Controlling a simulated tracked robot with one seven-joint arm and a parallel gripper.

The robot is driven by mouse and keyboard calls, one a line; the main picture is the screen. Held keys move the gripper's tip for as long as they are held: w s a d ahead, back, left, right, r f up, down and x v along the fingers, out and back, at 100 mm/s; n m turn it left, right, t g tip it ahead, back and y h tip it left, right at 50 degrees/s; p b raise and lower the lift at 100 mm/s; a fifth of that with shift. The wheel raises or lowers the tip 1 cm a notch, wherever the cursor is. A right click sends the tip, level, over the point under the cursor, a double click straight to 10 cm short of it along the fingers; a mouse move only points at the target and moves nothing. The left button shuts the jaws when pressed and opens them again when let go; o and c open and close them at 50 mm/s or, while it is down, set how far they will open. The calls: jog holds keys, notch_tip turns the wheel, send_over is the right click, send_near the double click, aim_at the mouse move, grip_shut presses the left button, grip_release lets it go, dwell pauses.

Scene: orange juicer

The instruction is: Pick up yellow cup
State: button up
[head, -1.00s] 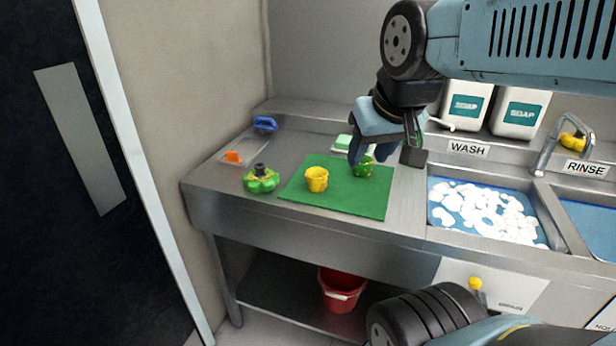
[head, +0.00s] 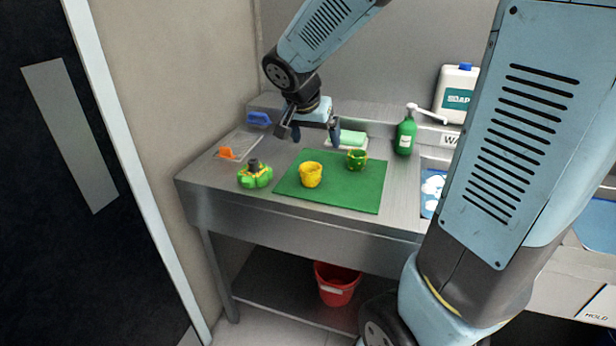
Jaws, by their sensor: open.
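The yellow cup (head: 311,175) stands upright on the green mat (head: 345,198), left of its middle. My gripper (head: 312,134) is open and empty. It hangs above the counter behind the yellow cup, with its fingers spread apart and not touching the cup. A green cup with yellow marks (head: 356,159) stands on the mat to the right of the yellow cup.
A green and yellow juicer part (head: 254,176) sits left of the mat. An orange piece (head: 228,153) and a blue brush (head: 258,118) lie at the left. A green sponge (head: 352,138), green bottle (head: 405,136) and soap canister (head: 457,95) stand behind. A red bucket (head: 337,287) is below.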

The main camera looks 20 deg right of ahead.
jog(key=m, duration=0.2)
send_near(311, 176)
jog(key=w+r, duration=0.2)
jog(key=w, duration=0.1)
jog(key=shift+h, duration=0.3)
jog(key=x, duration=0.8)
jog(key=shift+w+a+f, duration=0.1)
jog(key=shift+f, duration=0.2)
jog(key=shift+s+x, duration=0.15)
jog(key=shift+x, duration=1.15)
jog(key=shift+s+x, duration=0.15)
jog(key=shift+x, duration=1.15)
jog(key=shift+f, duration=0.1)
jog(key=shift+c, duration=0.3)
jog(key=c, duration=1)
